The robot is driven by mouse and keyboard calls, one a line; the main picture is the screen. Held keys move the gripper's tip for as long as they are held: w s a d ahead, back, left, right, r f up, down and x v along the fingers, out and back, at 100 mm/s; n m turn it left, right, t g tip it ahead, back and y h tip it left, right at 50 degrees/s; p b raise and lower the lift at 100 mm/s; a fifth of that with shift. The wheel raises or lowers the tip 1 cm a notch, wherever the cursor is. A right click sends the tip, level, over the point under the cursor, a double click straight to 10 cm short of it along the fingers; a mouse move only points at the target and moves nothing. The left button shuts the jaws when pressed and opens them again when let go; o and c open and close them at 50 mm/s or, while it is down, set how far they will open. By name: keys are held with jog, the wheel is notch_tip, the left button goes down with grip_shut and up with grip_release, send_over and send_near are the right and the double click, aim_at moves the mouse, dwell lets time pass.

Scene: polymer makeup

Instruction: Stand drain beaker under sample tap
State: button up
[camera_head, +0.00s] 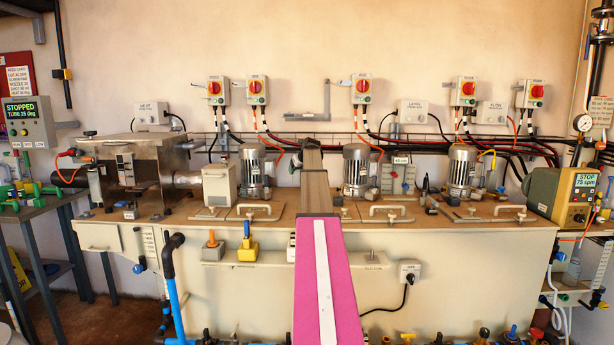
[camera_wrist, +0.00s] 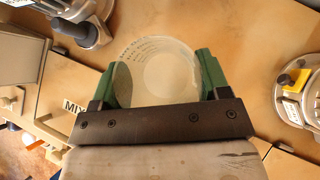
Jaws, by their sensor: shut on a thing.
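A translucent beaker (camera_wrist: 152,52) with printed marks on its side shows in the wrist view, seen from above. My gripper (camera_wrist: 160,80) is shut on it, one green finger on each side. The beaker is held over the tan tank top; its height above it is hard to tell. In the head view my arm covers the middle and the beaker is not visible. Small taps with blue handles show on the tank's front at the left (camera_head: 139,268) and by the right end (camera_head: 559,256); I cannot tell which is the sample tap.
The long tank (camera_head: 440,260) carries several motors (camera_head: 356,170) and lid handles on top. A metal box (camera_head: 135,165) stands at the left end, a yellow pump unit (camera_head: 562,195) at the right. Blue pipe (camera_head: 172,285) and low valves lie in front. A side table (camera_head: 50,210) is at left.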

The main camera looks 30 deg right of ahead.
jog(key=shift+a+r, duration=0.5)
jog(key=shift+a, duration=0.3)
jog(key=shift+a+r, duration=0.45)
jog(key=shift+a, duration=0.35)
jog(key=s+a+f+n+y, duration=0.1)
jog(key=s+a, duration=0.8)
jog(key=a, duration=0.5)
jog(key=s+a+f+n+y, duration=0.1)
jog(key=s+a, duration=0.8)
jog(key=a, duration=0.6)
jog(key=s+a+f+n+y, duration=0.1)
jog(key=s+a, duration=0.8)
jog(key=a, duration=0.5)
jog(key=shift+s+a+f+n, duration=0.2)
jog(key=shift+s+f+n, duration=0.15)
jog(key=shift+f+n, duration=0.05)
jog(key=shift+a, duration=0.1)
